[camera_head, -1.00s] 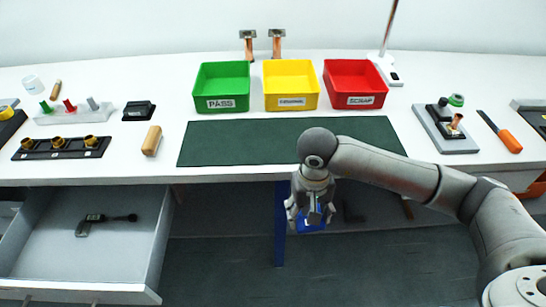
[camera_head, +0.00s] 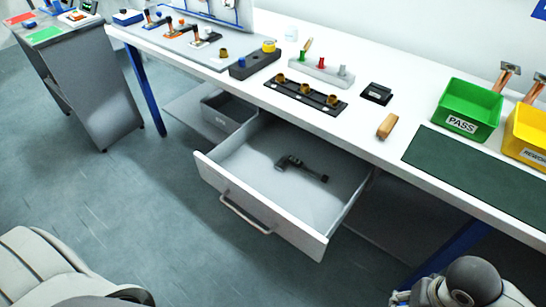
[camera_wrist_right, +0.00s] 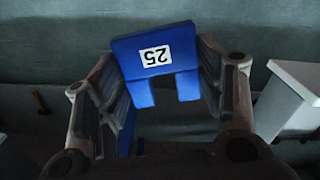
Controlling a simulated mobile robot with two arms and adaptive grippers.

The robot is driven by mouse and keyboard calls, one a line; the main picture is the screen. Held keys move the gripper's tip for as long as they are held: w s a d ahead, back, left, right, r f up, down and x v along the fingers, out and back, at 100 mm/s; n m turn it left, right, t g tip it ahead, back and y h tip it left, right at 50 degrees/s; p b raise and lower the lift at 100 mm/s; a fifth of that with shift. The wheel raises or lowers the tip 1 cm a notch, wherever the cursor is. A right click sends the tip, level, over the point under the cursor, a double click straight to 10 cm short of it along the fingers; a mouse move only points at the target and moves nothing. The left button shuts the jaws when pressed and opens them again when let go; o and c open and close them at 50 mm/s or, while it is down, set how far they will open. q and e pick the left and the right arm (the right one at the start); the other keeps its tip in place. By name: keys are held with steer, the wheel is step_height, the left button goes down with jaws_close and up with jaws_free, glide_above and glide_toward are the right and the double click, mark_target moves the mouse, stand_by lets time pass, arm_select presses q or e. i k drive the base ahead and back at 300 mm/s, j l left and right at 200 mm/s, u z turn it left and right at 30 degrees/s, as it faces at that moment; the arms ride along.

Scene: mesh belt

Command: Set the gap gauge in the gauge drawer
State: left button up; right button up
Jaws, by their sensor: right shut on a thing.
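The gap gauge (camera_wrist_right: 155,55) is a blue forked block with a white label reading 25, upside down in the right wrist view. My right gripper (camera_wrist_right: 160,92) is shut on it, with one finger on each side. In the head view my right wrist (camera_head: 470,285) is at the bottom right; the gauge does not show there. The gauge drawer (camera_head: 225,176) is pulled open below the bench, left of my right wrist. A black measuring tool (camera_head: 300,168) lies in its middle, with bare floor around it. My left gripper is not visible.
The bench top (camera_head: 365,150) overhangs the drawer's back. A blue bench leg (camera_head: 450,250) stands between the drawer and my right wrist. A grey bin (camera_head: 228,110) sits left of the drawer. A black rack (camera_head: 305,95) and wooden block (camera_head: 387,126) are on the bench.

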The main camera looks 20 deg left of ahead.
mark_target(271, 186)
steer(key=j, duration=2.1)
steer(key=i, duration=0.35)
steer(key=j+u, duration=0.05)
